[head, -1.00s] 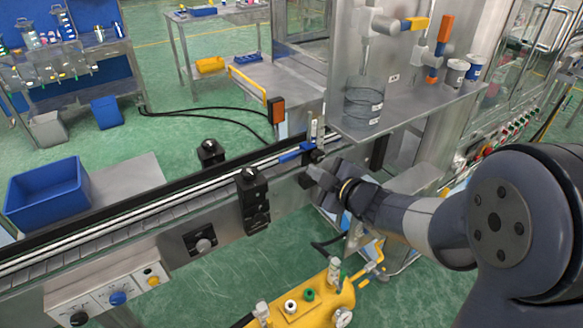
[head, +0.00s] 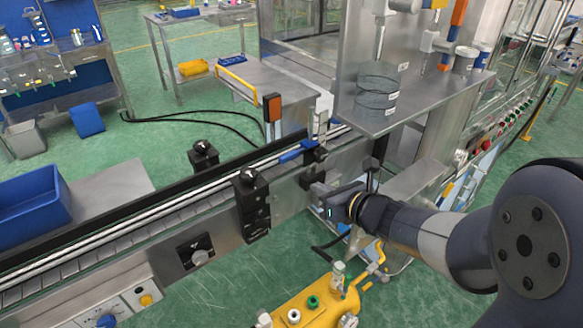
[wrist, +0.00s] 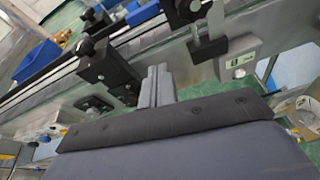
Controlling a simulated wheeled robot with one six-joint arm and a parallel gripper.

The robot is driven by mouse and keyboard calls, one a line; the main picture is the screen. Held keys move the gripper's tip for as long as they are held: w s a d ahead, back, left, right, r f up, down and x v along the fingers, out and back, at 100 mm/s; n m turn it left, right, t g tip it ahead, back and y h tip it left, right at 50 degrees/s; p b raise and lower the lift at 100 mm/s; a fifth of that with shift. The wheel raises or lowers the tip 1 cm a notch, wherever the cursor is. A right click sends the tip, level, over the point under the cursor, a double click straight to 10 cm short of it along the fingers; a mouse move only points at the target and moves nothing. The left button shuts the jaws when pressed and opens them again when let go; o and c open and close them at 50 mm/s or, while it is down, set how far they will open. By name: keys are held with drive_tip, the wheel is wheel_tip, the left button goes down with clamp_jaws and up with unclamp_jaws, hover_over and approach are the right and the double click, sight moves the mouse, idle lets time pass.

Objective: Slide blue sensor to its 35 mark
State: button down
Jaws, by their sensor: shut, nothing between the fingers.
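The blue sensor (head: 290,155) sits on the conveyor's rail, left of a black bracket (head: 314,155). Its scale marks are too small to read. A blue part also shows at the top of the wrist view (wrist: 141,11), beyond the rail. My gripper (head: 320,194) is in front of the rail, below and slightly right of the sensor, and apart from it. In the wrist view, its fingers (wrist: 156,80) are together with nothing between them, near the rail's front face.
A black clamp with a knob (head: 251,203) stands left of my gripper on the rail's front. Another black knob block (head: 203,156) is behind the rail. A shelf with a clear container (head: 377,92) overhangs at right. A yellow tank (head: 307,308) is below.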

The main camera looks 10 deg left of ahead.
sight(298, 156)
drive_tip(key=w+a+f+n+p, duration=0.2)
drive_tip(key=w+a+f, duration=0.2)
drive_tip(key=w+a, duration=0.25)
drive_tip(key=shift+s+a+r+p, duration=0.15)
drive_tip(key=shift+r+p, duration=0.4)
drive_tip(key=shift+r, duration=0.6)
drive_tip(key=shift+a+r+p, duration=0.15)
drive_tip(key=shift+r+p, duration=0.4)
drive_tip(key=shift+r, duration=0.55)
drive_tip(key=shift+r+b, duration=0.6)
drive_tip(key=shift+r, duration=0.05)
